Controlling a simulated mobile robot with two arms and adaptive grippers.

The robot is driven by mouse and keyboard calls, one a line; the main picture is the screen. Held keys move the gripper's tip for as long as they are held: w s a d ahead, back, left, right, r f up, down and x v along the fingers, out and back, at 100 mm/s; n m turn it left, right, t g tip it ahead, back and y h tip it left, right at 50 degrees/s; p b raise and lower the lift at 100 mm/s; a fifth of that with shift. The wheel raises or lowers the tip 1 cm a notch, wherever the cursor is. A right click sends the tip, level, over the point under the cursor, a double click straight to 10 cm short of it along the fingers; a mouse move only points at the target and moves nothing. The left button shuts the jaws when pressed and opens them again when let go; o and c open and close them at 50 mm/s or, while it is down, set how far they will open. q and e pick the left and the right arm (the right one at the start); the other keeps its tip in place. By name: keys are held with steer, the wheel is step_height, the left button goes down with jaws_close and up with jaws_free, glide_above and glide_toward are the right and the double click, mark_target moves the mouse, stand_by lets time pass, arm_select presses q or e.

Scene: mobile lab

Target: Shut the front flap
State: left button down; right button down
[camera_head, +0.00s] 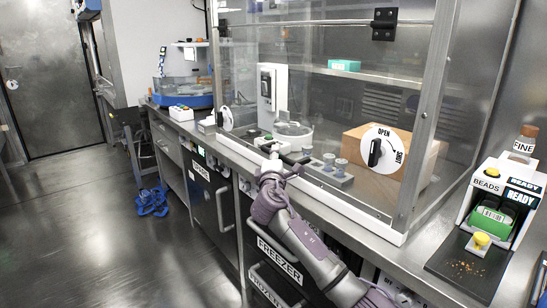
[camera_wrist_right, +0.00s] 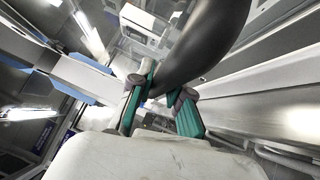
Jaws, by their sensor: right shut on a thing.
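The front flap (camera_head: 333,100) is a clear panel on the front of a bench enclosure, with a black hinge (camera_head: 384,23) at its top. It hangs down close to the white sill (camera_head: 350,208); I cannot tell whether a small gap is left. A white dial (camera_head: 381,149) marked OPEN and LOCK sits at its lower right, its black knob roughly upright. A second dial (camera_head: 226,118) sits at the lower left. My right gripper (camera_head: 284,160) is at the flap's lower middle, shut on a dark handle, which looms large in the right wrist view (camera_wrist_right: 205,45). My left gripper is out of view.
Behind the clear panel are a grey block with metal cylinders (camera_head: 330,168) and a wooden box (camera_head: 352,143). A bead dispenser (camera_head: 497,207) stands on the counter at the right. Freezer drawers (camera_head: 279,262) lie under the counter. The floor at left is mostly clear, except a blue object (camera_head: 152,201).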

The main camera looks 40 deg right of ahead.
steer(key=shift+d, duration=0.2)
steer(key=c, duration=1.4)
jaws_free()
steer(key=shift+c, duration=0.2)
steer(key=o, duration=0.3)
steer(key=shift+d+f, duration=0.1)
steer(key=shift+d, duration=0.1)
steer(key=shift+o, duration=0.2)
steer(key=shift+a, duration=0.2)
steer(key=shift+s+a, duration=0.15)
steer(key=shift+s, duration=0.05)
steer(key=v, duration=1.1)
steer(key=shift+s, duration=0.2)
